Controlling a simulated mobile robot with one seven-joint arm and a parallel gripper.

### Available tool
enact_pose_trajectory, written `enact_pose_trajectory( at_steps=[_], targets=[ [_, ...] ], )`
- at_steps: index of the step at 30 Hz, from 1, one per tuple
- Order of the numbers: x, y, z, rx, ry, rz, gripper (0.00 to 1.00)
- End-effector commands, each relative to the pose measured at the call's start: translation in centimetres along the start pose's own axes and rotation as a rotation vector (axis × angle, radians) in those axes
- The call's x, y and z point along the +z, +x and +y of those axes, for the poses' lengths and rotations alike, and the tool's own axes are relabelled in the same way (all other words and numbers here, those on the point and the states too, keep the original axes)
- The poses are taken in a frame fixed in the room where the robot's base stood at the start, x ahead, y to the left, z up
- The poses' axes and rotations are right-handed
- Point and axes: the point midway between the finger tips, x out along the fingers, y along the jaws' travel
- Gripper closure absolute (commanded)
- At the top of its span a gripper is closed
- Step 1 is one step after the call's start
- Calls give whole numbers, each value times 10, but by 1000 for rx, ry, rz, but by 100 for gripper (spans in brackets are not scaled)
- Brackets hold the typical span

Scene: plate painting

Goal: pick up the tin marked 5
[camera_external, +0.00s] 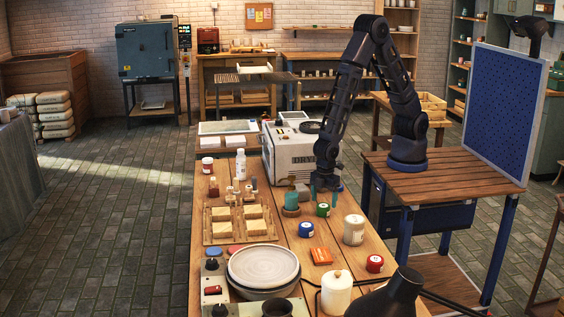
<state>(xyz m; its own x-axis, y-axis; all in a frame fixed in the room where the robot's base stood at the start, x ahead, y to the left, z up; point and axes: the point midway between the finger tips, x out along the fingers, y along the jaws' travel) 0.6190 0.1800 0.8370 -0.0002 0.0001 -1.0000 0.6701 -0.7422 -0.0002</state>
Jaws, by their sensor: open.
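Several small tins stand on the long wooden table; any numbers on them are too small to read, so I cannot tell which is marked 5. A green tin (322,210) stands at the middle right, a blue tin (306,230) nearer the camera, and a red tin (375,263) near the right edge. Another red tin with a white label (207,166) stands at the far left. A larger cream tin (353,230) stands right of the blue one. My gripper (324,194) points down close above the green tin, open, its fingers apart. I cannot tell whether they touch it.
A white dryer box (290,150) stands behind my gripper. A teal cup (291,201) is just left of it. A wooden tray with blocks (210,238), a potter's wheel (262,266), a white lidded jar (336,293) and a dark lamp (390,298) crowd the front.

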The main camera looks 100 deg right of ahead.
Motion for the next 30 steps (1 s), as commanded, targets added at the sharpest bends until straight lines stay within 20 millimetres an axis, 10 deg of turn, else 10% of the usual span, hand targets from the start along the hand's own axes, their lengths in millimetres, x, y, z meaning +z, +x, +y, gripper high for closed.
enact_pose_trajectory(
  at_steps=[17,26,30],
  targets=[
    [0,42,1,0,0,1,23],
    [0,42,1,0,0,0,74],
    [0,42,1,0,0,0,74]
  ],
)
